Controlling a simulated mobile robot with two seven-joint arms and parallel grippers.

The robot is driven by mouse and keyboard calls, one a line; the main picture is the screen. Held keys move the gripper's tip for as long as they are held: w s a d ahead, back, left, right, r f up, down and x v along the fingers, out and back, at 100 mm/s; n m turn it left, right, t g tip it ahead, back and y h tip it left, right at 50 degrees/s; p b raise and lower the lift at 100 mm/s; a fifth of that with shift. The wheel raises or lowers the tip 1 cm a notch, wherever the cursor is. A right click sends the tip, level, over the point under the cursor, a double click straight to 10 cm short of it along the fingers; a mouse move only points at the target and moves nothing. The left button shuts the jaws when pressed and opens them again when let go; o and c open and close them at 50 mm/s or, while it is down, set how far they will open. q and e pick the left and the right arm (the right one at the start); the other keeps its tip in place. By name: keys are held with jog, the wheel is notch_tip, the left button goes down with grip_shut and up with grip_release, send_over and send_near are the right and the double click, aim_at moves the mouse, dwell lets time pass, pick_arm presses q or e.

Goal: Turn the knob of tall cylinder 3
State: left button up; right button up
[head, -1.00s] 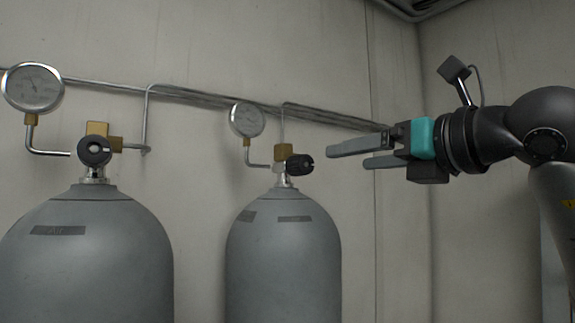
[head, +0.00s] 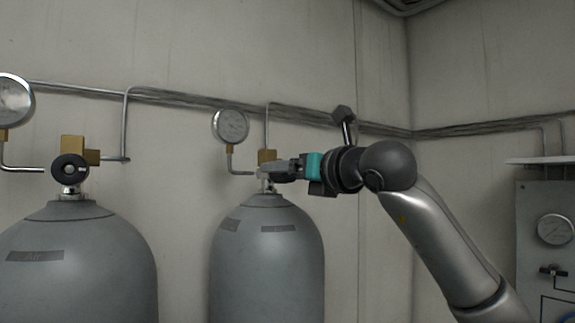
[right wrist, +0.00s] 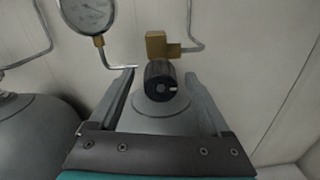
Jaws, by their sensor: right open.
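A tall grey cylinder (head: 267,260) stands in the middle of the head view; its label is too small to read. Its black ribbed knob (right wrist: 162,80) shows in the right wrist view, below a brass fitting (right wrist: 157,45). My right gripper (head: 268,172) is at the cylinder's valve and hides the knob in the head view. In the right wrist view my right gripper (right wrist: 160,78) is open, with one finger on each side of the knob and a visible gap to it. My left gripper is not in view.
Another grey cylinder (head: 85,265) with a black knob (head: 70,169) stands at the left. A round gauge (head: 230,126) sits above the middle valve. Pipes (head: 180,98) run along the wall. A panel with a gauge (head: 545,250) is at the right.

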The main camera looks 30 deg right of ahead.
jog(key=shift+w, duration=0.15)
jog(key=shift+c, duration=0.2)
grip_shut()
dwell(0.4)
